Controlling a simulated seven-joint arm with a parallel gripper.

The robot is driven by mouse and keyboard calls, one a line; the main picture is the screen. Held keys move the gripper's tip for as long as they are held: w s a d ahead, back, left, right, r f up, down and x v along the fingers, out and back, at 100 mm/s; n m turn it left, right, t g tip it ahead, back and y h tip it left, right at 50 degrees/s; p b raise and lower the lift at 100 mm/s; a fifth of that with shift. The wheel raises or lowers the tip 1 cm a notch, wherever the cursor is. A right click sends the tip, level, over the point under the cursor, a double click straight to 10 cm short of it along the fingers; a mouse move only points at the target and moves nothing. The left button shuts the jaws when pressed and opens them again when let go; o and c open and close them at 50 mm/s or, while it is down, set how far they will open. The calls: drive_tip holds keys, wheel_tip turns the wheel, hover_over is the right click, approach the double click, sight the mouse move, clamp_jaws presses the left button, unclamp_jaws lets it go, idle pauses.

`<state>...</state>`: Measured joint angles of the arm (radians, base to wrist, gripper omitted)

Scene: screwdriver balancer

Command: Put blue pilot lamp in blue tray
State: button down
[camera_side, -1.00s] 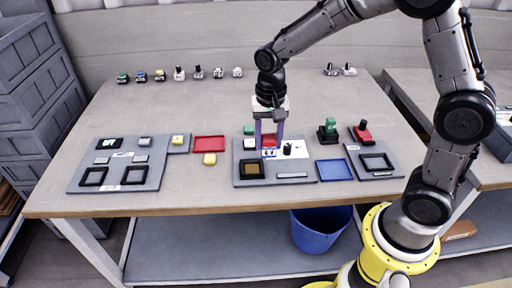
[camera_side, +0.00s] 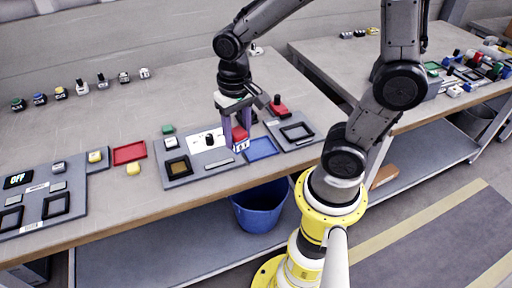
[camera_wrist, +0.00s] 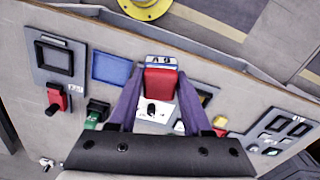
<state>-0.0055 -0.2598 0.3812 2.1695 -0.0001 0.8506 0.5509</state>
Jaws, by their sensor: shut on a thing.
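My gripper (camera_side: 238,138) is shut on a red-topped block (camera_side: 239,134) with a blue-and-white labelled end. The block also shows between the purple fingers in the wrist view (camera_wrist: 160,80). I see no blue lamp cap on it; its underside is hidden. The blue tray (camera_side: 262,149) lies flat and looks empty, just right of the held block in the side view. In the wrist view the tray (camera_wrist: 111,68) is left of the block, apart from it. A small blue-topped piece (camera_side: 40,99) stands in the back row; I cannot tell if it is a pilot lamp.
The middle grey panel (camera_side: 190,172) carries a black knob (camera_side: 210,140) and a square frame. A right panel (camera_side: 298,132) and a red switch (camera_side: 278,106) stand close beyond the blue tray. A red tray (camera_side: 129,153) and yellow block (camera_side: 133,169) lie left. The table behind is mostly clear.

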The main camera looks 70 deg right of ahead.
drive_tip(key=s+d+m, duration=0.3)
drive_tip(key=s+d, duration=0.4)
drive_tip(key=s, duration=0.5)
drive_tip(key=w+d+f, duration=0.2)
drive_tip(key=w+f, duration=0.1)
drive_tip(key=w, duration=0.1)
drive_tip(key=w+d+f, duration=0.2)
drive_tip(key=w+f, duration=0.2)
drive_tip(key=w+d+f, duration=0.3)
drive_tip(key=shift+w+d+f, duration=0.1)
drive_tip(key=shift+w+f, duration=0.05)
drive_tip(key=shift+w, duration=0.25)
drive_tip(key=shift+w+f, duration=0.1)
drive_tip(key=shift+f, duration=1.45)
drive_tip(key=shift+f, duration=0.15)
drive_tip(key=shift+c, duration=1.7)
unclamp_jaws()
